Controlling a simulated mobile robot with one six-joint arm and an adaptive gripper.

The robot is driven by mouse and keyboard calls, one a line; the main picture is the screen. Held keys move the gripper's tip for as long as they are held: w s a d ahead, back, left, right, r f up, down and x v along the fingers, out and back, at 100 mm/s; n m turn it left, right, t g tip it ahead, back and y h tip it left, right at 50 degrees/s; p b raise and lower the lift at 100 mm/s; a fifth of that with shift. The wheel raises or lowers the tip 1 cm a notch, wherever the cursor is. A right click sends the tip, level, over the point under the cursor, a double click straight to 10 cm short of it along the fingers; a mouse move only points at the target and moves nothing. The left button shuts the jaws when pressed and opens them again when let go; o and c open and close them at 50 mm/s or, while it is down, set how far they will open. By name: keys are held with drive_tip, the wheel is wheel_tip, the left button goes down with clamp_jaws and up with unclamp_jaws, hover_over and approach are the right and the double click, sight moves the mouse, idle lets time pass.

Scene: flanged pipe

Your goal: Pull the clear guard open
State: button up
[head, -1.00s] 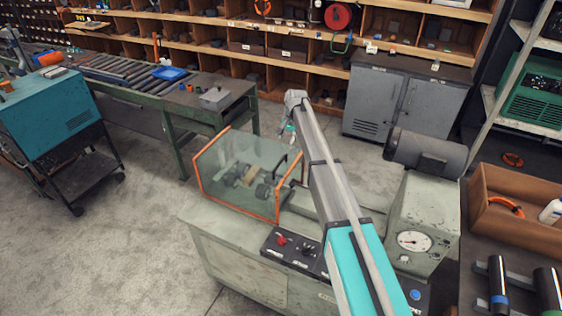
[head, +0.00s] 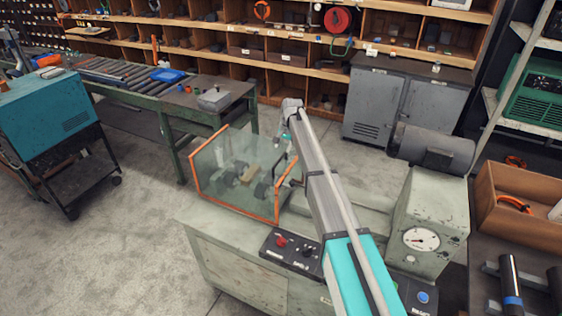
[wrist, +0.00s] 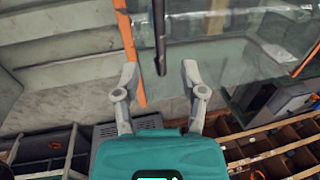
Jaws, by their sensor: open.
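The clear guard (head: 228,172) is a box of see-through panels with orange edges on top of the grey-green machine (head: 235,262). It looks closed over dark fittings and a tan block (head: 249,175). A dark bar handle (head: 288,172) shows at its right side. In the wrist view the handle (wrist: 159,38) points down between the fingers of my gripper (wrist: 158,68), with room on both sides. I cannot tell if anything touches it. The fingers are open and empty. An orange edge (wrist: 130,55) of the guard passes by the left finger.
A control panel with a red knob (head: 281,242) sits on the machine's front. A pressure gauge housing (head: 425,225) and a motor (head: 430,148) stand to the right. A roller bench (head: 205,120) is behind left, and a grey cabinet (head: 400,105) behind. Open floor lies left.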

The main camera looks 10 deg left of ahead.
sight(280, 158)
drive_tip(key=shift+w+a+f+b, duration=0.1)
drive_tip(key=shift+a+f+b, duration=0.1)
drive_tip(key=shift+f+b, duration=0.7)
drive_tip(key=shift+w+a+f+b, duration=0.1)
drive_tip(key=shift+a+f+b, duration=0.05)
drive_tip(key=shift+f+b, duration=0.75)
drive_tip(key=shift+a+f+b, duration=0.2)
drive_tip(key=shift+f+b, duration=0.55)
drive_tip(key=shift+f, duration=0.3)
drive_tip(key=shift+c, duration=0.2)
clamp_jaws()
